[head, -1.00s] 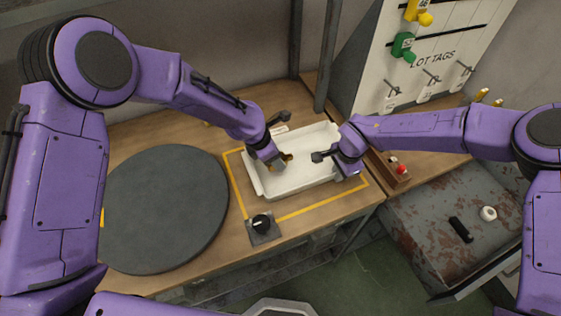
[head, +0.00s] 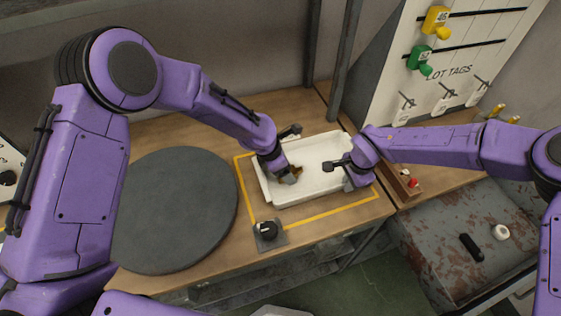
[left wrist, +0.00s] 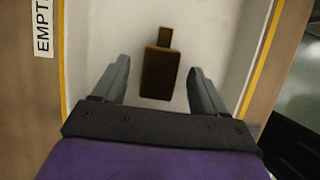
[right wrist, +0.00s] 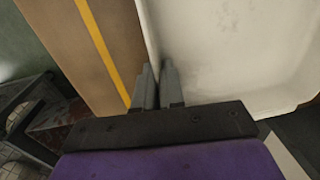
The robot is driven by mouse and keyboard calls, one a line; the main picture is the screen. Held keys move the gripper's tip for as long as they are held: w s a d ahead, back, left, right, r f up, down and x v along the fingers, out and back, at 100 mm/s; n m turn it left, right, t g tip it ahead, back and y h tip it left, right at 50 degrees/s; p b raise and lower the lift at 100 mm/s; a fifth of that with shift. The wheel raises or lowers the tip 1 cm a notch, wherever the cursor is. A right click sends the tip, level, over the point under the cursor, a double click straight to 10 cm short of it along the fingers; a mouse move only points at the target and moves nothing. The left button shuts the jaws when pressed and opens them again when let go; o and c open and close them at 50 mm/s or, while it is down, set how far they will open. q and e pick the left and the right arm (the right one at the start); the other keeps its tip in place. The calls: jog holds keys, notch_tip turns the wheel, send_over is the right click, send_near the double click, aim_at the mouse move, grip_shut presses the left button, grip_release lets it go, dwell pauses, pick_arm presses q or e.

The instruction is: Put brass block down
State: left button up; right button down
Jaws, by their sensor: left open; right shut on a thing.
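The brass block (left wrist: 160,72) lies on the floor of the white tray (head: 320,155), with its narrow end pointing away from my left gripper in the left wrist view. In the head view only a small part of the block (head: 297,172) shows beside my left gripper (head: 285,177). That gripper is open, with one finger on each side of the block and a gap to each. My right gripper (right wrist: 157,72) is shut on the tray's side wall. In the head view it (head: 346,167) is at the tray's right end.
A dark round turntable (head: 175,210) lies left of the tray. A black knob (head: 268,231) is at the bench's front edge. Yellow tape (head: 325,215) frames the tray. A small box with a red button (head: 412,183) stands to the right. A lot tags board (head: 440,70) is behind.

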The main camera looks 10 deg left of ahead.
pick_arm(q)
jog(key=v, duration=1.1)
pick_arm(e)
jog(key=c, duration=1.2)
grip_release()
jog(key=shift+o, duration=0.2)
notch_tip(320, 180, up, 12)
jog(key=s, duration=0.1)
jog(key=shift+d, duration=0.25)
